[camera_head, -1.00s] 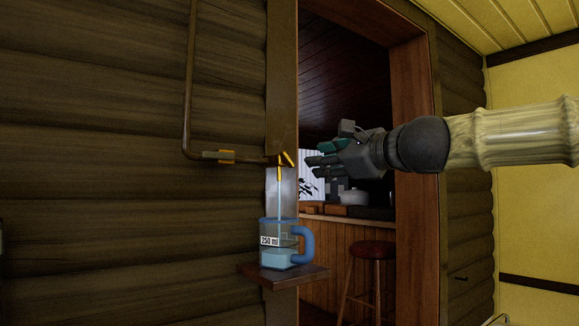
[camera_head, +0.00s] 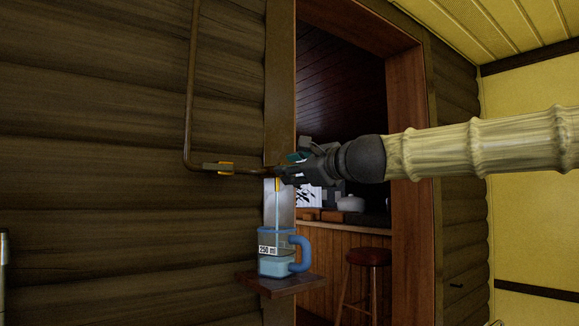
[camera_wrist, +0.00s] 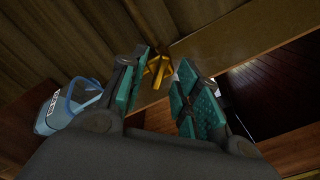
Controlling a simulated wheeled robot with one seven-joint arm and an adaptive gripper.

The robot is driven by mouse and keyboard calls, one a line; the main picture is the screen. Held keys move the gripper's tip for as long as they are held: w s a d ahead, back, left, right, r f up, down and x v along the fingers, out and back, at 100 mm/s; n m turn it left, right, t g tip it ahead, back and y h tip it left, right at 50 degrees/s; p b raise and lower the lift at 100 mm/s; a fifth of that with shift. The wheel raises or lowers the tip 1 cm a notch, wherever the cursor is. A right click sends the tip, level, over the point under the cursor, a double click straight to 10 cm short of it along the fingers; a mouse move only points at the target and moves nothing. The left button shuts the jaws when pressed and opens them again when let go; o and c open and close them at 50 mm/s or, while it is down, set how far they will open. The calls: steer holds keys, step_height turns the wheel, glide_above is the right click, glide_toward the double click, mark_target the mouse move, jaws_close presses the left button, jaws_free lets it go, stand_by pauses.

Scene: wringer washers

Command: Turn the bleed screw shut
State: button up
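The brass bleed screw (camera_wrist: 158,68) shows in the wrist view between the teal-padded fingertips of my gripper (camera_wrist: 166,62). The fingers stand apart, and I cannot tell whether either touches it. In the head view my gripper (camera_head: 287,172) is at the pipe's end and hides most of the screw. The brass spout (camera_head: 278,184) shows just below it. A thin pale stream runs down into a clear blue-rimmed jug (camera_head: 273,252) marked 250 ml, which holds some light-blue liquid. The jug also shows in the wrist view (camera_wrist: 62,110).
The brown pipe (camera_head: 189,90) runs down the dark log wall and bends right, with a brass-ended fitting (camera_head: 219,168) on it. The jug stands on a small wooden shelf (camera_head: 283,287).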

steer(key=shift+w+a, duration=0.2)
steer(key=shift+w, duration=0.5)
steer(key=shift+w+a+f, duration=0.15)
steer(key=shift+c, duration=0.4)
steer(key=shift+w, duration=0.1)
jaws_close()
steer(key=shift+m, duration=0.3)
steer(key=shift+m+b, duration=1)
steer(key=shift+m, duration=2.9)
steer(key=shift+r, duration=0.25)
